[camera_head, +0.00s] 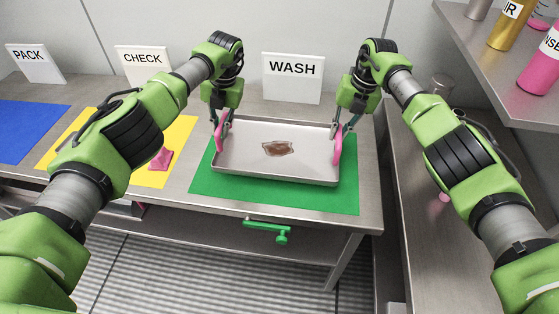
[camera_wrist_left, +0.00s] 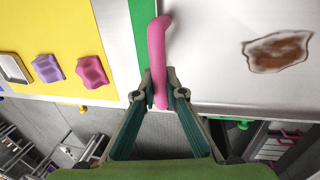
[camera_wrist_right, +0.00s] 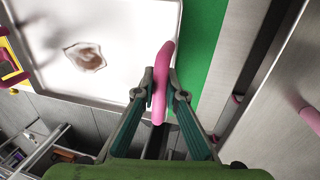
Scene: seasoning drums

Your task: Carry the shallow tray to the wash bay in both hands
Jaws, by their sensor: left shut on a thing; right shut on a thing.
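The shallow tray (camera_head: 240,160) is pale metal with a brown stain (camera_head: 278,148) on its floor. It is over the green mat (camera_head: 335,198) in front of the WASH sign (camera_head: 292,77); I cannot tell whether it rests on the mat. My left gripper (camera_head: 219,125) is shut on the tray's left pink handle (camera_wrist_left: 158,60). My right gripper (camera_head: 341,132) is shut on the right pink handle (camera_wrist_right: 161,82). The tray looks level. The stain also shows in the left wrist view (camera_wrist_left: 277,52) and the right wrist view (camera_wrist_right: 85,57).
A yellow mat (camera_head: 178,140) with a pink item (camera_head: 161,159) lies left, below the CHECK sign (camera_head: 143,64). A blue mat (camera_head: 25,125) lies further left by the PACK sign (camera_head: 35,63). A shelf (camera_head: 490,65) with bottles stands right. A green valve handle (camera_head: 268,230) is on the table front.

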